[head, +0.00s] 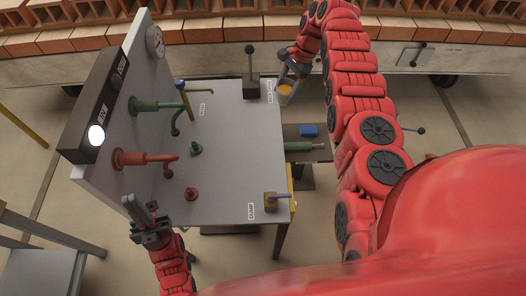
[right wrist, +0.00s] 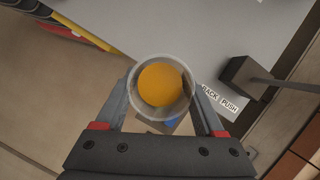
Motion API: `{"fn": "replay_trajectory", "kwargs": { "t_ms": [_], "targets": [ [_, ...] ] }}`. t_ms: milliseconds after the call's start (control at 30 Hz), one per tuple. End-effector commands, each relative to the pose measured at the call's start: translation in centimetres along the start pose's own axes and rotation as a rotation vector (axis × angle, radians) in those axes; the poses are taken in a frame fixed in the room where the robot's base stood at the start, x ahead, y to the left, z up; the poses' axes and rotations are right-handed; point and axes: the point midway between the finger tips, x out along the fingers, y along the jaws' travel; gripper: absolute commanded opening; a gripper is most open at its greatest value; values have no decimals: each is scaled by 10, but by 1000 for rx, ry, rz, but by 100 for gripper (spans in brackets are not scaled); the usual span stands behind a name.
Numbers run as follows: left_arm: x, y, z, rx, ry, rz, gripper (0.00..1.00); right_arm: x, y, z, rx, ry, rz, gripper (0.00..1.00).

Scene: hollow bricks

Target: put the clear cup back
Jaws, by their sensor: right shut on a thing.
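The clear cup (head: 286,89) holds something orange. It is at the far right corner of the grey table (head: 228,150), just outside the edge in the head view. My right gripper (head: 289,78) is shut on it. In the right wrist view the cup (right wrist: 188,101) sits between the two fingers of my right gripper (right wrist: 162,92), seen from above with its round rim facing the camera. What lies directly under the cup is hidden. My left gripper (head: 142,207) is at the table's near left; its finger gap is unclear.
An upright panel (head: 120,125) with green and red pipe fittings stands along the table's left side. A blue block (head: 309,130) lies on a lower surface at right. Bricks (head: 200,30) line the back.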

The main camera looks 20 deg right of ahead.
Motion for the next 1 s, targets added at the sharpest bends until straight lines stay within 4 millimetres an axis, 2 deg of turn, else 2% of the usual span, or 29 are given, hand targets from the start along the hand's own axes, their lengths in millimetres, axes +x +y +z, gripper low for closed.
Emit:
{"fn": "replay_trajectory", "kwargs": {
  "t_ms": [1000],
  "targets": [
    [0, 0, 0, 0, 0, 0, 0, -11, -3, -17, 160, 17, -56, 0]
  ]
}}
